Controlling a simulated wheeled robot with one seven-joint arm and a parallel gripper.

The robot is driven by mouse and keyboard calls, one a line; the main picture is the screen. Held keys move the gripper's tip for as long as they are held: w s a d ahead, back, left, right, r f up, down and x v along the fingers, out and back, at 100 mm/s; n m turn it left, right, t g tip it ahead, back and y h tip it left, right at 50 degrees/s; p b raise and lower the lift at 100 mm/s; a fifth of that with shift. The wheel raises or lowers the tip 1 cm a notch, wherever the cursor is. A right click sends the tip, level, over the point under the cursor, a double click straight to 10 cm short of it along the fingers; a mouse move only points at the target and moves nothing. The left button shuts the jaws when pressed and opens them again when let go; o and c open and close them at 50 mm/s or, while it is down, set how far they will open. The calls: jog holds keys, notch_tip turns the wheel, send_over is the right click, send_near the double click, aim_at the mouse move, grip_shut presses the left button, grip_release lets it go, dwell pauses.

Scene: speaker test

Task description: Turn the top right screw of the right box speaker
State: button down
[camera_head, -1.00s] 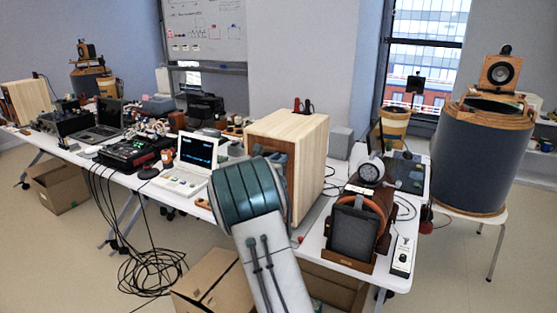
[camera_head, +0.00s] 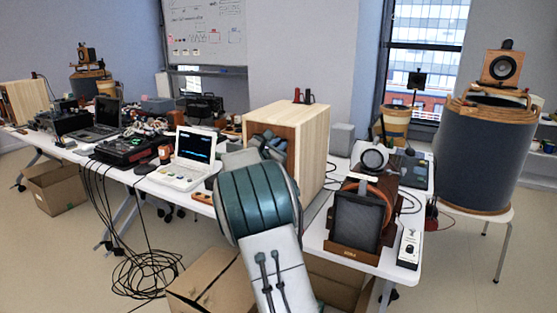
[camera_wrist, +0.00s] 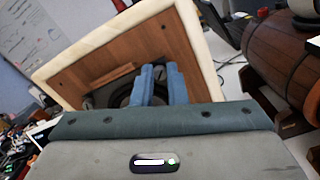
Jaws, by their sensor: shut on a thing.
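The right box speaker (camera_head: 313,145) is a pale wooden box on the white table, in the middle of the head view. In the wrist view its brown front panel (camera_wrist: 110,75), pale rim and dark round driver (camera_wrist: 118,96) fill the upper middle. My gripper (camera_wrist: 160,68) reaches the front panel with its two blue fingers, at the driver's upper right edge. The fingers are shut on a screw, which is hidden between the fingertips. A grey screw-like spot (camera_wrist: 88,102) shows at the driver's left. In the head view my arm hides most of the speaker's front.
A white laptop (camera_head: 192,160) and a red-black mixer (camera_head: 128,148) are to the left. Cardboard boxes (camera_head: 208,285) lie below, and black cables (camera_head: 145,270) hang to the floor.

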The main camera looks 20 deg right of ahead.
jog(key=shift+f+m+b, duration=0.1)
jog(key=shift+m+b, duration=12.85)
jog(key=shift+m, duration=3.45)
jog(key=c, duration=1.5)
grip_release()
jog(key=shift+o, duration=0.2)
